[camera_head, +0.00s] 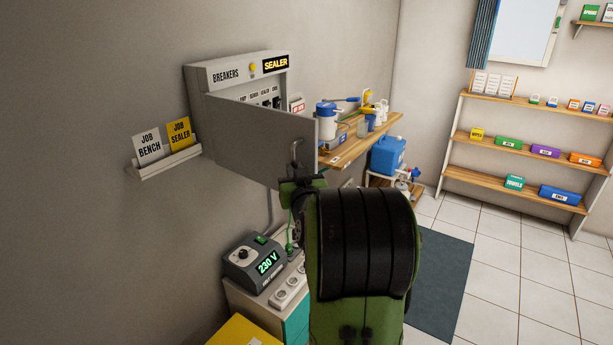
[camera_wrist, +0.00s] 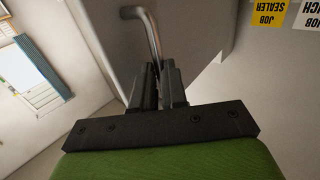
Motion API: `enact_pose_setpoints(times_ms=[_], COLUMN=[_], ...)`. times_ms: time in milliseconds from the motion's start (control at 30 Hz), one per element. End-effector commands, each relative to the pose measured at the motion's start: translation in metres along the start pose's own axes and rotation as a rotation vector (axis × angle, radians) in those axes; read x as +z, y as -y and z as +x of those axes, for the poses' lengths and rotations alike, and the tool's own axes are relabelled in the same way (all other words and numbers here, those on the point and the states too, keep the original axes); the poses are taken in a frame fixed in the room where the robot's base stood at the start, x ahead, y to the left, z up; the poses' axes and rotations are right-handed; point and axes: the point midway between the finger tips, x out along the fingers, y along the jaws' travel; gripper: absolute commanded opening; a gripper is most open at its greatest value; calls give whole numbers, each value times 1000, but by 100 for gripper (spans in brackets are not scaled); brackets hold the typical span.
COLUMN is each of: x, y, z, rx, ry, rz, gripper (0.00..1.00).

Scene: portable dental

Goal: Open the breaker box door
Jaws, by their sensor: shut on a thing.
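The breaker box (camera_head: 238,75) is on the left wall, with a "BREAKERS" label and a lit "SEALER" sign on top. Its grey door (camera_head: 245,140) stands swung out from the box, partly open, and several breakers (camera_head: 265,100) show above its top edge. The door's metal handle (camera_head: 296,150) is near its free edge; the bent handle also shows in the wrist view (camera_wrist: 150,28). My gripper (camera_head: 300,182) is at the handle's lower end, and in the wrist view its black fingers (camera_wrist: 159,85) are shut on the handle.
A wall ledge with "JOB BENCH" and "JOB SEALER" cards (camera_head: 179,134) is left of the door. A wooden shelf (camera_head: 360,138) with bottles is to the right. A 230 V unit (camera_head: 255,264) and power strip (camera_head: 290,287) sit below. Floor (camera_head: 500,270) is clear at right.

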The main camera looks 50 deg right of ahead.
Motion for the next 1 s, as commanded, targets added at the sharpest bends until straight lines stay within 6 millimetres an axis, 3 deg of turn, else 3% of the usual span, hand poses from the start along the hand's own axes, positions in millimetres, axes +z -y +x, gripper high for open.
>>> enact_pose_setpoints(times_ms=[33,467,500,667,1000], x=[-6,-7,-7,-5,-3], y=[14,16,16,14,10], z=[2,2,2,2,-3], rx=[-29,-31,-31,-26,-17], ry=[-17,-18,-18,-14,-9], rz=[7,7,7,5,4], gripper=[0,0,14,38,38])
